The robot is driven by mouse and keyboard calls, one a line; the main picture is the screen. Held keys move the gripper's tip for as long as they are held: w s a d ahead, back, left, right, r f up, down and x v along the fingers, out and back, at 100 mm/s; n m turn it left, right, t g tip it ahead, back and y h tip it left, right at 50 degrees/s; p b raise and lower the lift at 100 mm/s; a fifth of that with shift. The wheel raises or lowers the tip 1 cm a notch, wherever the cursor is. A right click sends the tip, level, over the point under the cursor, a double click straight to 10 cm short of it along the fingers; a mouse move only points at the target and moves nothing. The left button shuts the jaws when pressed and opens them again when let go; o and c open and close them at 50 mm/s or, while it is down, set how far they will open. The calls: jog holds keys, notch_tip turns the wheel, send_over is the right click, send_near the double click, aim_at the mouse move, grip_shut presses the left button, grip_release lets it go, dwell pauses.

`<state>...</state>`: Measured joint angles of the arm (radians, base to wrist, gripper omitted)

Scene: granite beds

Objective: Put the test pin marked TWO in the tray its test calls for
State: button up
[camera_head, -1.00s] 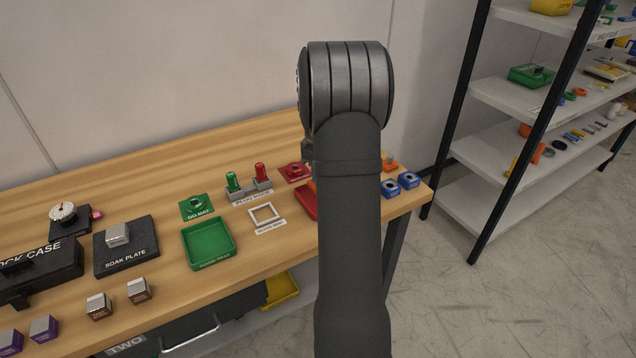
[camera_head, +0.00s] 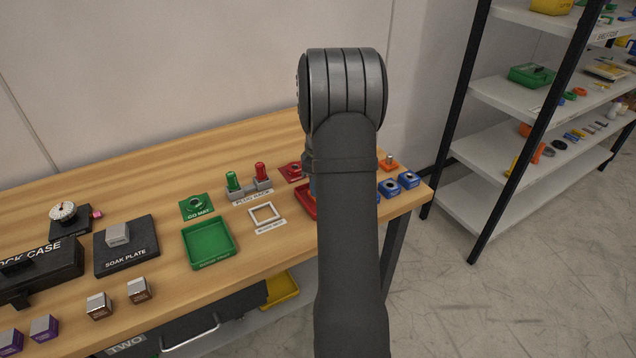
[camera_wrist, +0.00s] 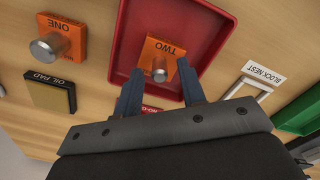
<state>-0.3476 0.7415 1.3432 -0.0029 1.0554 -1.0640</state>
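The orange test pin marked TWO (camera_wrist: 168,51), with a silver round knob, is in the wrist view, within the red tray (camera_wrist: 205,22). I cannot tell whether the pin's underside touches the tray floor. In the head view my arm hides most of the red tray (camera_head: 304,201) and the pin. The green tray (camera_head: 209,244) stands to the left, empty.
Pin ONE (camera_wrist: 62,40) and an oil pad (camera_wrist: 50,95) lie left of the red tray in the wrist view. A block nest (camera_wrist: 246,90) lies to its right. A plug rack (camera_head: 251,192), go mat (camera_head: 196,206) and soak plate (camera_head: 126,245) occupy the bench.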

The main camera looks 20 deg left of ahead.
jog(key=shift+r, duration=0.15)
notch_tip(320, 180, up, 12)
dwell(0.4)
notch_tip(320, 180, down, 13)
jog(key=shift+r, duration=2.25)
jog(key=shift+f, duration=0.1)
